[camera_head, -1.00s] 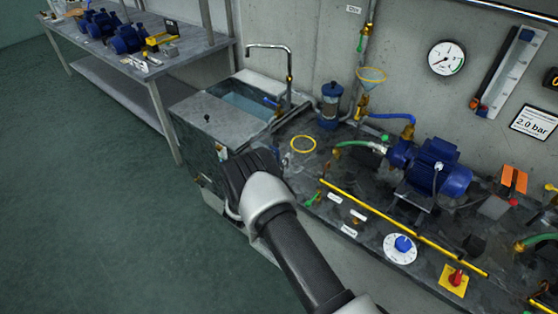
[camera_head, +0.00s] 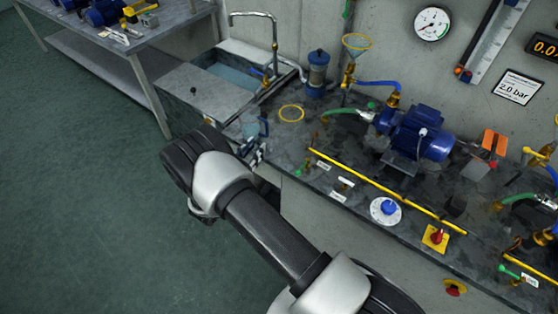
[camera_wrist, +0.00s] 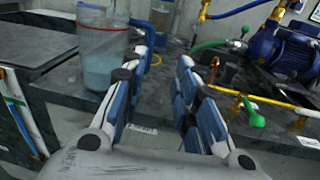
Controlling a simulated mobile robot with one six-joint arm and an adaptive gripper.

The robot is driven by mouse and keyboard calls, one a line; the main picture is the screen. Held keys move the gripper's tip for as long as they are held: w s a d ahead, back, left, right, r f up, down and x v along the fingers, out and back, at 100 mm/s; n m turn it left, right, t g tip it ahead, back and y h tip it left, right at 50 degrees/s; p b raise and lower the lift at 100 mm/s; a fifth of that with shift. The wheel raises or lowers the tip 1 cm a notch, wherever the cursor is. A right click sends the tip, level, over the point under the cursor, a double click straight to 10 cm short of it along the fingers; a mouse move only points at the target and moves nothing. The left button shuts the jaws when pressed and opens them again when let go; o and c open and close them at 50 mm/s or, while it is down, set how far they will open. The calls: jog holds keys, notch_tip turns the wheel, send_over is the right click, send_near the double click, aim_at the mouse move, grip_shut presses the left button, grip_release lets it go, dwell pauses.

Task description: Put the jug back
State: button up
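The jug (camera_wrist: 103,52) is clear, with a red line near its top and pale bluish liquid inside. In the wrist view it stands on the bench at upper left, beyond my left finger, which hides part of its right side. In the head view the jug (camera_head: 250,126) shows small near the sink, just beyond my gripper (camera_head: 255,154). In the wrist view my gripper (camera_wrist: 160,85) has its two blue-padded fingers apart with nothing between them. A yellow ring (camera_head: 291,113) lies empty on the bench, right of the jug.
The sink (camera_head: 237,77) with its tap is behind the jug. A blue-capped filter (camera_head: 318,75), a funnel (camera_head: 356,43) and a blue pump (camera_head: 420,132) stand along the bench. A yellow rail (camera_head: 385,190) runs along its front. Floor at left is clear.

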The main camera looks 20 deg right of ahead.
jog(key=s+d+r+m+g+h, duration=0.1)
jog(key=s+d+r+m+g, duration=0.1)
jog(key=d+r+m+g, duration=0.3)
jog(key=s+d+r+m+g+h, duration=0.1)
jog(key=s+d+r+m, duration=0.15)
jog(key=r, duration=0.45)
jog(key=s+d+r+m+g+y, duration=0.5)
jog(key=s+r+m, duration=0.3)
jog(key=s+r, duration=0.3)
jog(key=s+a+r+m+t+y, duration=0.1)
jog(key=s+a+r+m+y, duration=0.1)
jog(key=s, duration=0.4)
jog(key=s+a+r+m+t+y, duration=0.1)
jog(key=s+a+r+m+y, duration=0.1)
jog(key=s+a+m+y, duration=0.2)
jog(key=s+a+r+m+t+y, duration=0.1)
jog(key=s+a+m+y, duration=0.3)
jog(key=s, duration=0.6)
jog(key=shift+s+r+m, duration=0.2)
jog(key=shift+r+m, duration=0.15)
jog(key=shift+r, duration=0.1)
